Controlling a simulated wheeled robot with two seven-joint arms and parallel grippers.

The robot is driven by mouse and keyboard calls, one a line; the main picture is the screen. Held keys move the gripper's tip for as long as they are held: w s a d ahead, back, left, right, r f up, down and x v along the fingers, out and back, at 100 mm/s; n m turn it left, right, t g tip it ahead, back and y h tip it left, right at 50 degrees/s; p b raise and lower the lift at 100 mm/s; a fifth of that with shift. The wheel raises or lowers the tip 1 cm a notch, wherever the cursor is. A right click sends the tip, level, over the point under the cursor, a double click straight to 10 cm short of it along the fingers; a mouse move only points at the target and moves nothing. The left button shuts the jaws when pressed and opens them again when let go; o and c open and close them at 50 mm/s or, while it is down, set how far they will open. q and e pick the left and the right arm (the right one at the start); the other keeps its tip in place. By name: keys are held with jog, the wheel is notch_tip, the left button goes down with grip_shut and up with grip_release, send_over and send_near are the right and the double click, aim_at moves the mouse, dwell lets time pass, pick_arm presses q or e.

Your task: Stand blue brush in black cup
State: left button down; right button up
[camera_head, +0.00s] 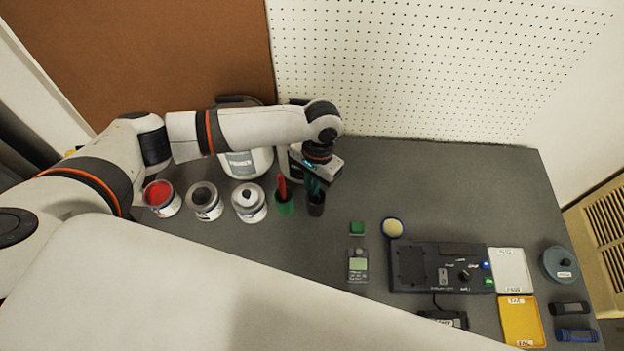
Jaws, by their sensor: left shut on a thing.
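The black cup (316,209) stands on the grey table, just right of a green cup. My left gripper (314,180) points down right above the black cup and is shut on the blue brush (315,188). The brush looks dark teal and roughly upright. Its lower end meets the mouth of the black cup in this view; I cannot tell how deep it sits or whether it touches the bottom. The fingers hide much of its upper part. My right gripper is not in view.
The green cup (285,207) holds a red brush (282,187), close beside my gripper. Paint cans, one with red paint (159,194), stand to the left. A black device (441,268) and trays are at right.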

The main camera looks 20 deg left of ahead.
pick_arm(q)
jog(key=c, duration=1.4)
grip_release()
jog(key=shift+o, duration=0.2)
jog(key=r, duration=0.4)
jog(key=w+r+b, duration=0.1)
jog(key=r, duration=0.7)
jog(key=shift+w+d, duration=0.35)
jog(key=shift+w, duration=0.05)
jog(key=shift+f, duration=0.1)
